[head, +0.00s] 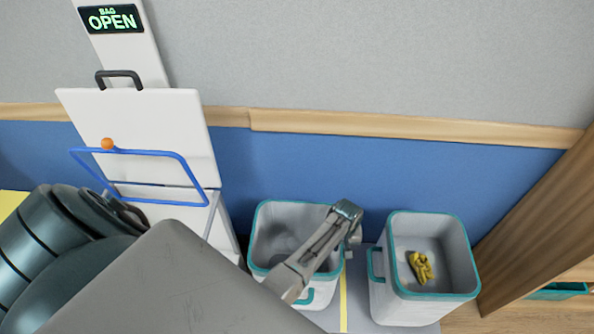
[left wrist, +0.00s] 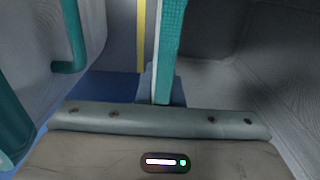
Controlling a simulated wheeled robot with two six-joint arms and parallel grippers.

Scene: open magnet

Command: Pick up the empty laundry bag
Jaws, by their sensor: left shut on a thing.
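The empty laundry bag (head: 262,238) is a light grey, box-shaped bin with a teal rim, standing upright on the floor by the blue wall. Nothing shows inside it, though my arm covers part of its front. My left gripper (head: 350,230) is at its right side and shut on its rim. In the left wrist view the teal rim (left wrist: 170,50) runs straight down to the gripper, with the bag's grey inside to the right. A second, similar bag (head: 458,250) stands apart to the right with a yellow cloth (head: 420,267) in it. My right gripper is out of view.
A white stand (head: 165,140) with a blue wire frame (head: 170,153), an orange ball and a "BAG OPEN" sign (head: 112,19) is at the left. A wooden cabinet side (head: 545,220) bounds the right. A narrow floor gap with a yellow line (head: 343,300) separates the bags.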

